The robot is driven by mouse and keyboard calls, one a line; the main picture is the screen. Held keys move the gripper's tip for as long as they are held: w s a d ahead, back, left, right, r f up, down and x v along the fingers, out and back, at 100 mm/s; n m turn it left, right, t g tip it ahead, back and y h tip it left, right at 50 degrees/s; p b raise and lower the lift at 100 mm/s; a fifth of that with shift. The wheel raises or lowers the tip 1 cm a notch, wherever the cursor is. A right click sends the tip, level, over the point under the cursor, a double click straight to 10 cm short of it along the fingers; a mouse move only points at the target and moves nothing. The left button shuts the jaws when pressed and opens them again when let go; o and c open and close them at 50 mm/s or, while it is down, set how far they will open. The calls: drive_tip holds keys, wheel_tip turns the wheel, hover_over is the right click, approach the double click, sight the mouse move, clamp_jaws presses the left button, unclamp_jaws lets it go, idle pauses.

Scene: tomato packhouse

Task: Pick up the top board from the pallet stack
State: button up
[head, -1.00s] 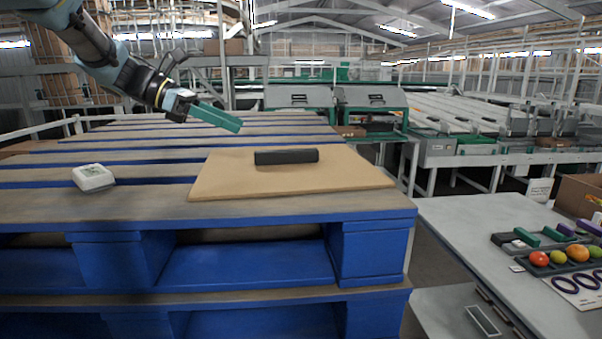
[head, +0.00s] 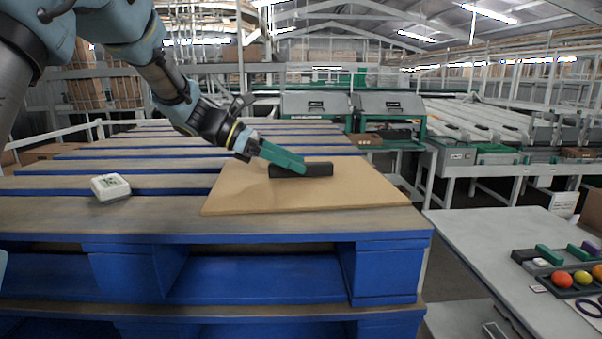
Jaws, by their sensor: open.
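The tan board (head: 330,196) lies flat on top of the blue pallet stack (head: 200,232), near its front right corner. A black bar-shaped handle (head: 318,170) stands on the middle of the board. My gripper (head: 298,166) has green fingers and comes in from the upper left.
A small white box-shaped device (head: 110,187) sits on the pallet left of the board.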

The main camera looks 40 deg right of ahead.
drive_tip(key=shift+s+d+f, duration=0.15)
drive_tip(key=shift+d, duration=0.05)
drive_tip(key=shift+c, duration=0.3)
clamp_jaws()
idle(0.3)
